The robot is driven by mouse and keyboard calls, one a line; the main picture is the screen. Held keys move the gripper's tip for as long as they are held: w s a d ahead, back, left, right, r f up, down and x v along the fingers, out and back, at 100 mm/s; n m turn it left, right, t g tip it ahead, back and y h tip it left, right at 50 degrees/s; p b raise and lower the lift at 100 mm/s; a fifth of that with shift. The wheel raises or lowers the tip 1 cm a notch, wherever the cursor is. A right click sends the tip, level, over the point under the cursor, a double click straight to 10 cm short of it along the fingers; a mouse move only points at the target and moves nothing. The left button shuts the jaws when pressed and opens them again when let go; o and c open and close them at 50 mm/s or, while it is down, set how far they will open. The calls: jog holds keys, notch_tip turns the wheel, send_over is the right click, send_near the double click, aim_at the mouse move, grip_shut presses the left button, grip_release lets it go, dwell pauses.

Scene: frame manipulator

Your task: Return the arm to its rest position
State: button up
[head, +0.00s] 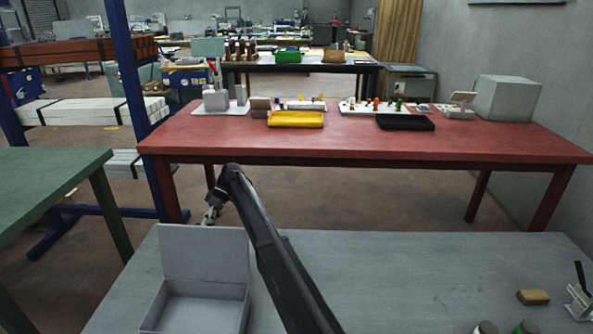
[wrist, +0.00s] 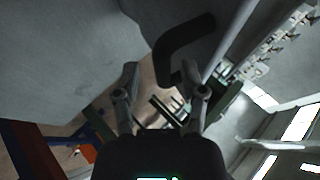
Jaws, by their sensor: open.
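My gripper (head: 211,213) is at the end of my dark arm (head: 268,235), which reaches up and forward over the grey table. It hangs beyond the far edge of that table, above and behind the raised lid of a grey box. In the wrist view my gripper (wrist: 165,80) shows two fingers spread apart. A dark curved bar (wrist: 180,47) shows near the fingertips, but I cannot tell what it is or whether it touches. Nothing is visibly held.
The grey table (head: 400,270) carries an open grey box (head: 200,305) at left and a tan block (head: 533,296) at right. A red table (head: 360,148) with several items stands beyond. A green table (head: 45,185) is at left. The grey tabletop's middle is mostly clear.

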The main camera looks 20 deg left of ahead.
jog(key=w+d+r+m+t+y+p, duration=0.1)
jog(key=w+d+r+p, duration=0.1)
jog(key=d, duration=0.4)
jog(key=w+d+r+m+p, duration=0.1)
jog(key=w+d+m+p, duration=0.1)
jog(key=d, duration=0.4)
jog(key=d+f+m+t+b, duration=0.1)
jog(key=d+f+m+t, duration=0.15)
jog(key=d, duration=1.15)
jog(key=d+f+m+t+b, duration=0.15)
jog(key=d+m, duration=0.25)
jog(key=d, duration=1)
jog(key=s+d+f+m+t+h+b, duration=0.15)
jog(key=s+d+m, duration=0.3)
jog(key=d, duration=0.75)
jog(key=s+d+f+m+t+h, duration=0.1)
jog(key=s+d+f+m, duration=0.15)
jog(key=s+d, duration=0.65)
jog(key=s+d+f+m+t+h, duration=0.15)
jog(key=d+m, duration=0.25)
jog(key=d, duration=1.1)
notch_tip(320, 180, up, 26)
jog(key=p, duration=2.5)
jog(key=shift+w+a+n+y+p, duration=0.2)
jog(key=shift+n+y+p, duration=0.1)
jog(key=shift+n+y, duration=0.1)
jog(key=shift+a, duration=0.1)
